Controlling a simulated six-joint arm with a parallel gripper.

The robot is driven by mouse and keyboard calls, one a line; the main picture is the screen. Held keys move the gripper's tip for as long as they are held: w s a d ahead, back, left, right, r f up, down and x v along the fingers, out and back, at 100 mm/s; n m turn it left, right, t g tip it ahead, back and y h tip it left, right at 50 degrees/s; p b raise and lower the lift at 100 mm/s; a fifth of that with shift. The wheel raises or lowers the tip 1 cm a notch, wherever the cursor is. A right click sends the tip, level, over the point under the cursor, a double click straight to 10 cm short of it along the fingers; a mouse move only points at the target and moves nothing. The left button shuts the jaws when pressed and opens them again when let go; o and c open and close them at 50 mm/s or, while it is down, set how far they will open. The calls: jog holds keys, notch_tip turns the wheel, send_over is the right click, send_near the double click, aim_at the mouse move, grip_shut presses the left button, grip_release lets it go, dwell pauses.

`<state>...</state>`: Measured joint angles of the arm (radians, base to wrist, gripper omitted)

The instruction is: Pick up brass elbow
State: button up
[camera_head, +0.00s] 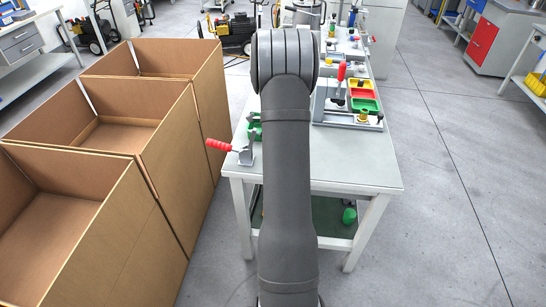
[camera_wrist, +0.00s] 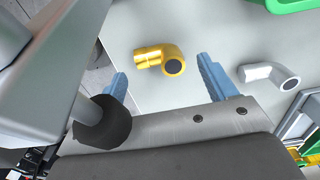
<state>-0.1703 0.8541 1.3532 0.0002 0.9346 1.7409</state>
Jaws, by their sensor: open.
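The brass elbow (camera_wrist: 150,57) is a yellow bent pipe fitting with a dark round opening at its right end. It lies on the pale table top (camera_wrist: 205,30) in the wrist view. My gripper (camera_wrist: 164,80) is open, with its two blue fingers apart. The elbow lies ahead of and between the fingertips in the picture, and nothing is held. In the head view my arm hides the gripper and I cannot make out the elbow. A grey elbow (camera_wrist: 268,74) lies to the right of my right finger.
A green bin edge (camera_wrist: 290,5) is at the wrist view's top right. In the head view, a red-handled clamp (camera_head: 228,147) stands at the table's left edge. A fixture with coloured trays (camera_head: 362,90) stands right of my arm. Open cardboard boxes (camera_head: 165,170) line the left.

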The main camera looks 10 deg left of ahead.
jog(key=shift+f, duration=0.9)
jog(key=c, duration=1.1)
jog(key=shift+r, duration=0.1)
jog(key=shift+c, duration=0.2)
